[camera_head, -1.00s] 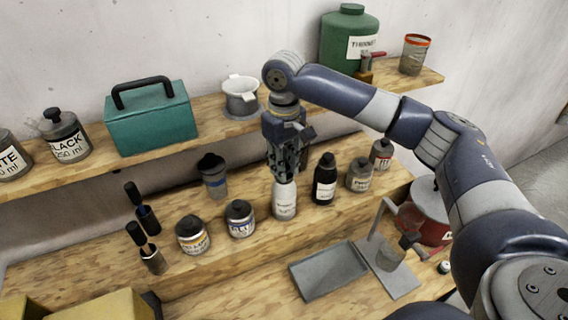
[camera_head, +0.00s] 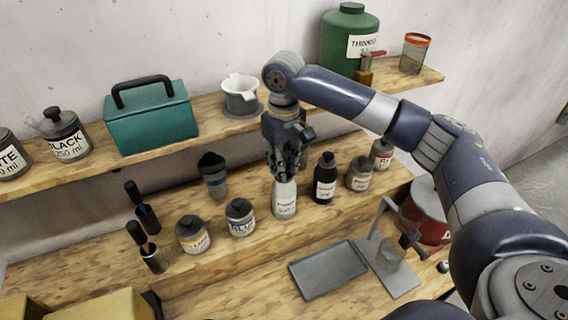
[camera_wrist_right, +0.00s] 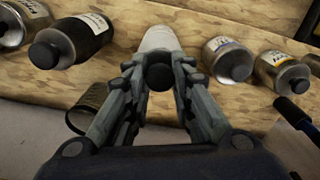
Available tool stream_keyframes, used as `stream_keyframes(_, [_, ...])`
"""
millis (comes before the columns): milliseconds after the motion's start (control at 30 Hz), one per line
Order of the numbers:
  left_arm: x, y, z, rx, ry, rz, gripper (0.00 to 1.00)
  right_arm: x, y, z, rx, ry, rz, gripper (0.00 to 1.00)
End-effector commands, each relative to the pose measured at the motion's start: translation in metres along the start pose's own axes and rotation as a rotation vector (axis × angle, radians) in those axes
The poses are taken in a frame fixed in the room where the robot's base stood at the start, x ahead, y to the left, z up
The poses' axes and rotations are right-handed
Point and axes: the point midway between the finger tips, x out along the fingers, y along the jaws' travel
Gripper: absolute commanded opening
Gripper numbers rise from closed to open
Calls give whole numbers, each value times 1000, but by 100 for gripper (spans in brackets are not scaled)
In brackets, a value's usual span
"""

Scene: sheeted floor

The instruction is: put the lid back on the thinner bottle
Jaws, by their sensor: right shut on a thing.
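A white bottle (camera_head: 284,202) with a pale label stands upright on the middle shelf; its label is too small to read. My right gripper (camera_head: 286,170) points down directly over it. In the right wrist view the fingers (camera_wrist_right: 159,85) are closed around a round black lid (camera_wrist_right: 159,74), with the white bottle (camera_wrist_right: 160,38) right behind it. The lid is at the bottle's neck, but I cannot tell whether it is seated. A green jug (camera_head: 349,40) labelled THINNER stands on the upper shelf with its top closed. My left gripper is not in view.
A black bottle (camera_head: 325,180) and a blue-labelled jar (camera_head: 240,217) stand close on either side of the white bottle. Other jars line the same shelf. A grey tray (camera_head: 328,271) and a stand (camera_head: 391,268) are on the lower level.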

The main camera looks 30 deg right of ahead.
Motion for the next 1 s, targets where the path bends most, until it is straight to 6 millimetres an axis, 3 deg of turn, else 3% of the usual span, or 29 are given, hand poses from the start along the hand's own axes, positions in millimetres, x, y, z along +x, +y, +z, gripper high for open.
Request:
stream_keyframes(200, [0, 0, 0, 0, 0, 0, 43, 0, 0, 0, 0, 0, 0, 10])
stream_keyframes(233, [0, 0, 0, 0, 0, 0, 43, 0, 0, 0, 0, 0, 0, 24])
stream_keyframes(333, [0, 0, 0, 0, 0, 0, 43, 0, 0, 0, 0, 0, 0, 45])
stream_keyframes(567, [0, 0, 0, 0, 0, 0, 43, 0, 0, 0, 0, 0, 0, 45])
stream_keyframes(700, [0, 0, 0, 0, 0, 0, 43, 0, 0, 0, 0, 0, 0, 65])
stream_keyframes(1000, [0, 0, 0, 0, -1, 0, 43, 0, 0, 0, 0, 0, 0, 65])
